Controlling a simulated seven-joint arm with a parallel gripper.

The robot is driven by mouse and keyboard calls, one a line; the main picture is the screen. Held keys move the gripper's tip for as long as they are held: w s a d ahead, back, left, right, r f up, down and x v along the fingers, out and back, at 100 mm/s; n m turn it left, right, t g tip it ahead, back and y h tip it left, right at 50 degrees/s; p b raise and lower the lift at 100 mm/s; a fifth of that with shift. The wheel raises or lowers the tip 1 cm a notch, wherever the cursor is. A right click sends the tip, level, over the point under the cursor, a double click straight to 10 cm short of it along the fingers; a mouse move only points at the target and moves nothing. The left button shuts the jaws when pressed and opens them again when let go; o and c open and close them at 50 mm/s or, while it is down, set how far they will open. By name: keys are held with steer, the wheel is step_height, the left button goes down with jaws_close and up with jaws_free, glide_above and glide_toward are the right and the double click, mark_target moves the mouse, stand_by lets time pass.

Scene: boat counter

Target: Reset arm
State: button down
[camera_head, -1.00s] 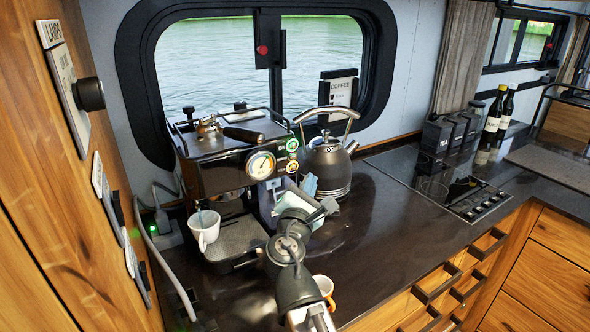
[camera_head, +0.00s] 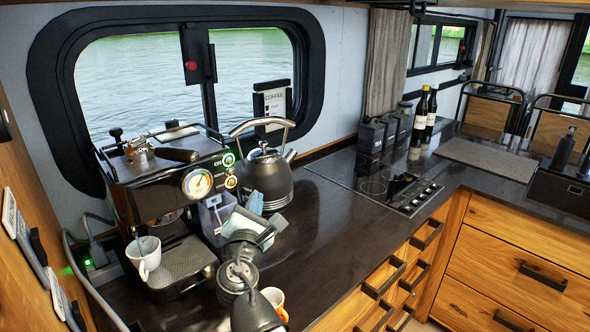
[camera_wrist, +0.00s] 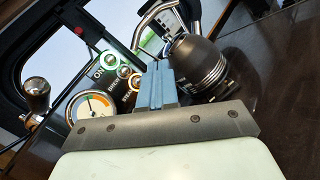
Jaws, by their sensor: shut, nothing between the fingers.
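My gripper (camera_wrist: 157,88) shows in the wrist view with its two blue-grey fingers together and nothing between them. In the head view my gripper (camera_head: 266,211) is above the counter, just right of the coffee machine (camera_head: 165,195) and in front of the kettle (camera_head: 267,180). My arm comes up from the bottom of the picture. The machine's dial (camera_wrist: 90,108) and lit buttons are left of the fingers in the wrist view, and the kettle (camera_wrist: 196,66) is to their right. Any gap between fingers and machine is hard to judge.
Another cup (camera_head: 275,299) with an orange handle stands beside my arm, partly hidden. Bottles (camera_head: 424,112), black canisters (camera_head: 372,139) and a hob (camera_head: 378,185) are further right. The front middle counter is clear.

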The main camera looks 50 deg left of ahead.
steer(key=w+d+f+m+h, duration=0.5)
steer(key=w+d+f+m, duration=0.2)
steer(key=w+d+f, duration=0.45)
steer(key=w+d+f+m+h, duration=0.6)
steer(key=w+d+f, duration=0.2)
steer(key=w, duration=0.6)
steer(key=w+d+f+m+g+h, duration=0.35)
steer(key=d+f+m, duration=0.4)
steer(key=d, duration=0.65)
steer(key=w+d+f+m+g+h, duration=0.25)
steer(key=w+d+f+m, duration=0.2)
steer(key=d+f, duration=0.8)
steer(key=s+d+f+m+g+y, duration=0.2)
steer(key=s+d+f+m+g, duration=0.3)
steer(key=d, duration=0.6)
steer(key=s+d+f+m+g+y, duration=0.1)
steer(key=s+d+f+m+g, duration=0.2)
steer(key=s+d+f+m, duration=0.55)
steer(key=s+d+f+g, duration=0.1)
steer(key=s+f+g, duration=0.2)
steer(key=s+f, duration=0.6)
steer(key=s+d+f+g, duration=0.2)
steer(key=s+f, duration=0.8)
steer(key=s, duration=0.7)
steer(key=shift+s+n+g, duration=0.15)
steer(key=shift+n+g, duration=0.3)
steer(key=shift+g, duration=0.35)
